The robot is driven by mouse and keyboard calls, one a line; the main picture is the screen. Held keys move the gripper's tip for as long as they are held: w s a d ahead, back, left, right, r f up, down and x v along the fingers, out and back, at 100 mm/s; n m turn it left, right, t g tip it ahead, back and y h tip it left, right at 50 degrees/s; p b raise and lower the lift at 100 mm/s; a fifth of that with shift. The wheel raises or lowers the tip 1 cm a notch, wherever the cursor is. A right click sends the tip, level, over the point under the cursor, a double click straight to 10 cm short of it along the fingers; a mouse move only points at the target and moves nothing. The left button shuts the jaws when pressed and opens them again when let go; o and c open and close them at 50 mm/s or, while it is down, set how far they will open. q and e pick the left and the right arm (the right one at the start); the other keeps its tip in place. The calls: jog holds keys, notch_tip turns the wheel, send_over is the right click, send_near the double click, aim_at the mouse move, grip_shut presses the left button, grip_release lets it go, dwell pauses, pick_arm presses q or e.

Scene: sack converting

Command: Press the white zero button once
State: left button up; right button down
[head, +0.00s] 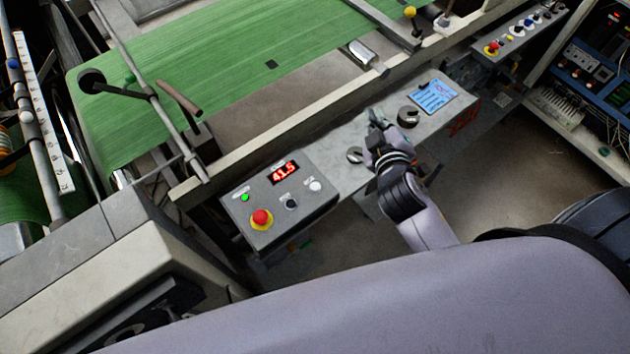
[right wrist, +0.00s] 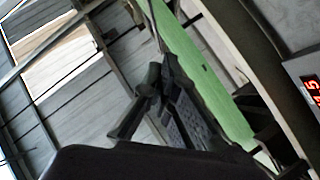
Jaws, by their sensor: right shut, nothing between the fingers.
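The white zero button (head: 315,185) is a small round white button on the right part of the grey control box (head: 265,228) in the head view. The box also has a red display (head: 284,173) reading 41.5, which shows partly in the right wrist view (right wrist: 312,92). My right gripper (head: 375,118) is shut and empty. It is over the grey panel, up and to the right of the white button and apart from it. In the right wrist view its dark fingers (right wrist: 155,80) show, and the white button is not in that view. My left gripper is not in view.
A red emergency button (head: 261,218) on a yellow base, a black button (head: 291,203) and a green light (head: 244,197) share the box. A dark knob (head: 408,115) and a blue label (head: 433,96) are on the panel near my gripper. A green belt (head: 230,60) runs behind.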

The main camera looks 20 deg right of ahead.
jog(key=w+a+r+n+t+y, duration=0.2)
jog(key=a+r+n+t+y, duration=0.1)
jog(key=a+r+n+y, duration=0.4)
jog(key=w+a+r+n+t+y, duration=0.25)
jog(key=a+r+n+y, duration=0.2)
jog(key=n, duration=0.35)
jog(key=s+a+f+n+g+y, duration=0.1)
jog(key=a+f+n+g+y, duration=0.5)
jog(key=n, duration=0.5)
jog(key=s+d+f+n+g+h, duration=0.1)
jog(key=d+f+n+g+h, duration=0.1)
jog(key=f, duration=0.5)
jog(key=s+d+f+n+g+h, duration=0.2)
jog(key=f+n+g+h, duration=0.1)
jog(key=f+g, duration=0.3)
notch_tip(320, 180, down, 2)
jog(key=shift+s+d+n+h+p, duration=0.15)
jog(key=shift+d+n+h+p, duration=0.1)
jog(key=shift+n+h+p, duration=0.25)
jog(key=shift+f+g, duration=0.15)
jog(key=shift+g, duration=0.1)
